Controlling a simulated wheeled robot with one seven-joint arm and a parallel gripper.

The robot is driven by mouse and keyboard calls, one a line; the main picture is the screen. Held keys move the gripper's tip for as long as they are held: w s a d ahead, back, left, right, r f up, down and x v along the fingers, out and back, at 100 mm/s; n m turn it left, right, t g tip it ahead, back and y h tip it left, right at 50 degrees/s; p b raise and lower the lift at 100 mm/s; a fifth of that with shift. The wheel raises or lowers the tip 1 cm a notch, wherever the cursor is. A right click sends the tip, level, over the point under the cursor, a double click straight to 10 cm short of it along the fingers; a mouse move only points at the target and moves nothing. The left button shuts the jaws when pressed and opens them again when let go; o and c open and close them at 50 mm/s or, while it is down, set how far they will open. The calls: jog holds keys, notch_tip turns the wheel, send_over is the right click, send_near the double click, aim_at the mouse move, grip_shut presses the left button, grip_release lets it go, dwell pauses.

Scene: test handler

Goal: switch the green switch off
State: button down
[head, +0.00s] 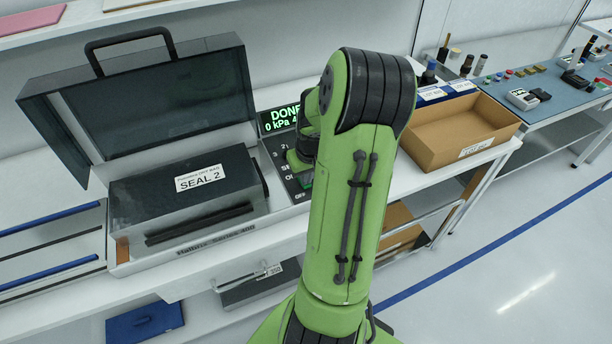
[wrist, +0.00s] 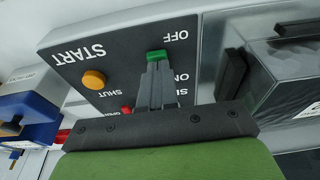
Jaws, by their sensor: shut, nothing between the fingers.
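The green switch (wrist: 157,56) is on the dark control panel (wrist: 120,52), between the printed words OFF and ON in the wrist view, nearer to OFF. My gripper (wrist: 155,68) is shut and empty. Its fingertips are right at the switch and cover part of it; I cannot tell whether they touch it. In the head view my arm hides most of the panel (head: 281,152), and the fingertips cannot be made out.
An orange START button (wrist: 94,79) and a red button (wrist: 126,110) are beside the fingers. The sealing machine (head: 185,205) has its dark lid (head: 140,105) raised. A cardboard box (head: 460,130) stands right of my arm.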

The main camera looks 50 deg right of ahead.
jog(key=f+b, duration=0.1)
jog(key=b, duration=0.1)
jog(key=t+h+b, duration=0.1)
jog(key=b, duration=0.1)
jog(key=shift+s+a+f, duration=0.15)
jog(key=shift+s+f, duration=0.2)
jog(key=shift+f, duration=0.05)
jog(key=shift+a+r+p, duration=0.1)
jog(key=shift+r+p, duration=0.25)
jog(key=shift+r, duration=0.1)
jog(key=shift+w+d+r+p, duration=0.25)
jog(key=shift+w+d+p, duration=0.15)
jog(key=shift+w, duration=0.4)
jog(key=shift+d, duration=0.1)
